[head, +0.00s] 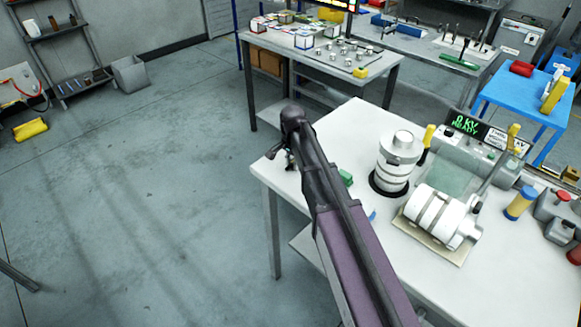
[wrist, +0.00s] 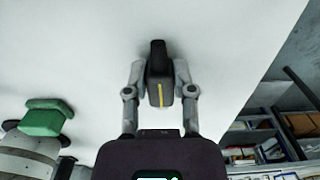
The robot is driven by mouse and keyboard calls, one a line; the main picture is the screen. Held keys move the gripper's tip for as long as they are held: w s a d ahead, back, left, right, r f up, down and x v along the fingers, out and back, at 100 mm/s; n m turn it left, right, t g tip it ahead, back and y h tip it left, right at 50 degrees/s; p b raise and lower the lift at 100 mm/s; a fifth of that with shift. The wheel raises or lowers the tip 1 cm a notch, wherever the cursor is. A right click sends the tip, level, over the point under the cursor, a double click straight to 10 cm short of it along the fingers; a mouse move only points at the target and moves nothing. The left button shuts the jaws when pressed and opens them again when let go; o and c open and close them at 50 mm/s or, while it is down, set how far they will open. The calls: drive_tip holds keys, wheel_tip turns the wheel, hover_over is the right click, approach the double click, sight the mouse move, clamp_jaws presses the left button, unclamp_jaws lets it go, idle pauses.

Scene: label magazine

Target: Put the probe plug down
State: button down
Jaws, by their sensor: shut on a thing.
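The probe plug (wrist: 160,92) is a dark block with a yellow stripe and a narrower black end. In the wrist view it sits between the two grey fingers of my gripper (wrist: 160,72), which are shut on it. The plug's black end points toward the white bench top (wrist: 90,45). I cannot tell whether it touches the bench. In the head view my arm reaches to the left corner of the white bench (head: 300,178). There my gripper is mostly hidden behind the arm, and I cannot make out the plug.
A green block (head: 346,177) is just right of my arm; it also shows in the wrist view (wrist: 45,118). A white ringed cylinder (head: 398,160) stands upright farther right. Another cylinder (head: 440,215) lies on a pad. A green-lit display (head: 465,124) stands behind.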

sight(292, 161)
drive_tip(key=shift+f, duration=0.25)
drive_tip(key=shift+c, duration=2.3)
unclamp_jaws()
drive_tip(key=shift+r, duration=0.2)
wheel_tip(292, 161, up, 12)
drive_tip(key=p, duration=1.2)
drive_tip(key=s+d+n, duration=0.9)
drive_tip(key=s+d, duration=0.6)
drive_tip(key=s, duration=0.5)
drive_tip(key=shift+d, duration=0.2)
